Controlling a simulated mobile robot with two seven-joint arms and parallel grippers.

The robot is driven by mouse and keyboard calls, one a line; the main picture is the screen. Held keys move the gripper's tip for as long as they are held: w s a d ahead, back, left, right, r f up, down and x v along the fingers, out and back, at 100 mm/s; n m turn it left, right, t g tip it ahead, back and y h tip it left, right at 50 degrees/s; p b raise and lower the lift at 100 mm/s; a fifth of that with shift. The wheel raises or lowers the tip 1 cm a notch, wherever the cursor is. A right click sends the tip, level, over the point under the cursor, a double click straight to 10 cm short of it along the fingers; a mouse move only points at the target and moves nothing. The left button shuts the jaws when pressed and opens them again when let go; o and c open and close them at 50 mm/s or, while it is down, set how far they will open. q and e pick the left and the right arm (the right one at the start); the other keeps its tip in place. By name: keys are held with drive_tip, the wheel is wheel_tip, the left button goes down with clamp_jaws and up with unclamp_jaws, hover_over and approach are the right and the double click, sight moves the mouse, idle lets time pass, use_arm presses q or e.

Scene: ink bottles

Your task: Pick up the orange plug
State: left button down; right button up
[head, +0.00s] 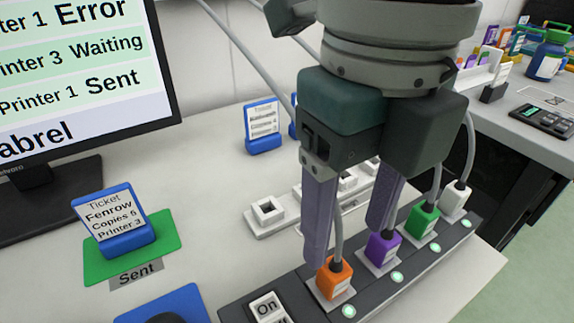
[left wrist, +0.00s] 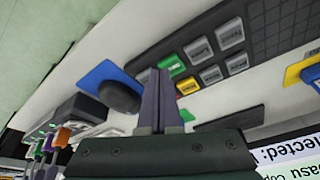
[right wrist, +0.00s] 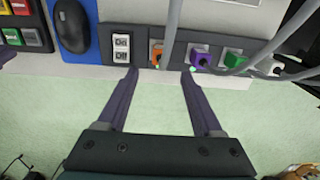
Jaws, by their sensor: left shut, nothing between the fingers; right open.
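The orange plug (head: 334,281) sits in the dark socket strip (head: 240,312), with a grey cable rising from its top. It is the plug nearest the On/Off switch. In the right wrist view the orange plug (right wrist: 156,54) lies beyond and between the fingertips. My right gripper (head: 350,240) is open, its fingers pointing down at the strip, one finger close by the orange plug in the head view. It holds nothing.
Purple (head: 384,249), green (head: 422,220) and white (head: 455,198) plugs with cables stand in the same strip. White empty sockets (head: 267,209) lie behind. The On/Off switch (head: 267,307) is at the strip's left end. A monitor (head: 80,100) and a ticket holder (head: 110,225) stand left.

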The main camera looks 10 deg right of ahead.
sight(336, 266)
drive_tip(key=f, duration=0.5)
drive_tip(key=f+b, duration=0.1)
drive_tip(key=f, duration=0.1)
drive_tip(key=shift+w+f, duration=0.25)
drive_tip(key=shift+f, duration=0.1)
clamp_jaws()
